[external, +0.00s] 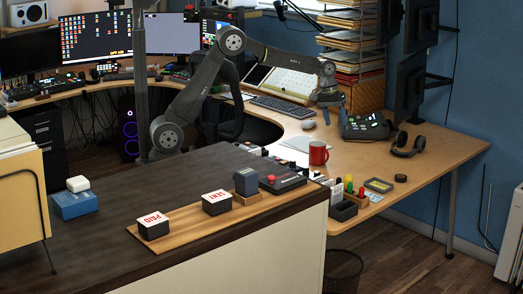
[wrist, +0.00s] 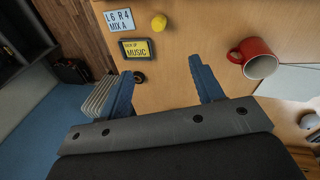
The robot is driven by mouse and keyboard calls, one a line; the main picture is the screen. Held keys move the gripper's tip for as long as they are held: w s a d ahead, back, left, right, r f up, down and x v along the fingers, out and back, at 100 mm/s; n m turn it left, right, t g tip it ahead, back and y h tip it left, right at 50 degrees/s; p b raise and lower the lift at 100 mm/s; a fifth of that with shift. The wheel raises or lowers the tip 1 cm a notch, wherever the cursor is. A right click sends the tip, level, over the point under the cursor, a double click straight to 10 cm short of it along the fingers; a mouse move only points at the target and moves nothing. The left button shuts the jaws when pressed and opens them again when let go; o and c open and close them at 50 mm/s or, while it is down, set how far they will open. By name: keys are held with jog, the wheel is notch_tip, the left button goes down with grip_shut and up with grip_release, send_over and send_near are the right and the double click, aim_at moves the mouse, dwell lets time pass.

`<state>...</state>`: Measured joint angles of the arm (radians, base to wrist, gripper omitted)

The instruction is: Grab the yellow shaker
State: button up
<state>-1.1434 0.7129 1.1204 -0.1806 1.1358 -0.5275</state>
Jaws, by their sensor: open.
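The yellow shaker (external: 349,184) stands near the front of the wooden desk, beside small dark boxes. In the wrist view a round yellow top (wrist: 158,22), which looks like the shaker from above, is near the top edge, ahead of the fingertips. My gripper (external: 330,101) hangs above the desk, behind and above the red mug and apart from the shaker. In the wrist view its two blue fingers (wrist: 160,68) are spread wide with nothing between them.
A red mug (external: 318,153) stands left of the shaker. A black-framed yellow label (external: 378,185), a white card (wrist: 118,18), a black roll (external: 400,178) and headphones (external: 408,145) lie to its right. Small dark boxes (external: 343,211) stand close by.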

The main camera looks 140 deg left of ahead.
jog(key=w+a+f+n+g+h, duration=0.1)
jog(key=w+a+f+n+g, duration=0.2)
jog(key=w+f, duration=0.45)
send_near(349, 179)
jog(key=f, duration=0.3)
jog(key=s+f, duration=0.1)
jog(key=f, duration=0.1)
jog(key=shift+a+f, duration=0.3)
jog(key=shift+a, duration=0.1)
jog(key=shift+s+a+f, duration=0.15)
jog(key=shift+f, duration=1.15)
jog(key=shift+s+a+f, duration=0.15)
jog(key=shift+f, duration=1.2)
jog(key=c, duration=1.1)
jog(key=shift+o, duration=0.2)
jog(key=shift+r, duration=0.1)
